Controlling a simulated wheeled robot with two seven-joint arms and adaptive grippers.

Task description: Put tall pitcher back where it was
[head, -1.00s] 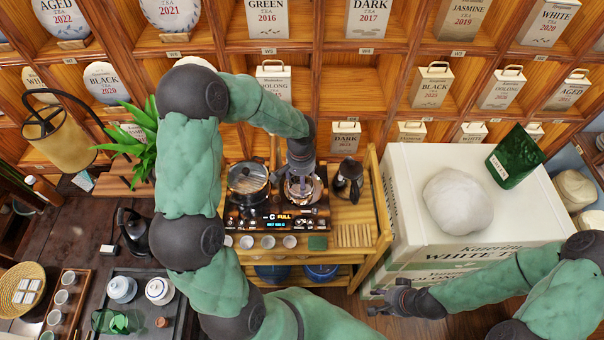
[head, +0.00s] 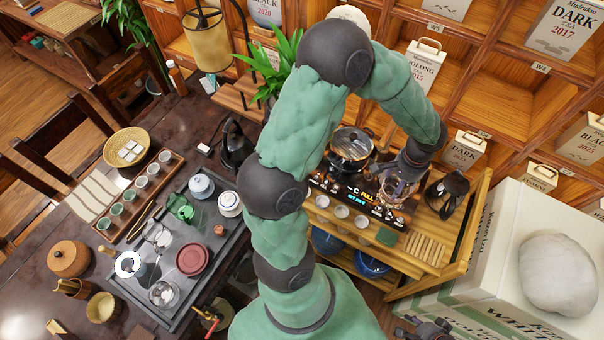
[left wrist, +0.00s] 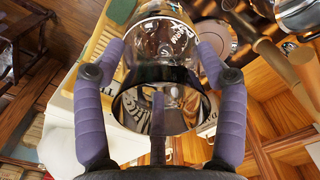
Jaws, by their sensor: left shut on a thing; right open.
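The tall pitcher (left wrist: 160,40), a clear glass vessel with dark lettering and a shiny dark band, fills the middle of the left wrist view. My left gripper (head: 402,184) has its purple fingers shut on it from both sides. In the head view the pitcher (head: 391,194) is small and partly hidden by the gripper, over the right part of the black stove panel on the wooden cart (head: 455,262). I cannot tell whether it touches the panel. My right gripper (head: 425,328) is open at the bottom edge, only partly in view.
A lidded glass pot (head: 351,150) stands left of the held pitcher and a dark coffee pot (head: 447,193) right of it. White cups line the cart's front. The dark tea tray (head: 215,258) at left carries glass and ceramic ware. A white box (head: 500,235) stands right.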

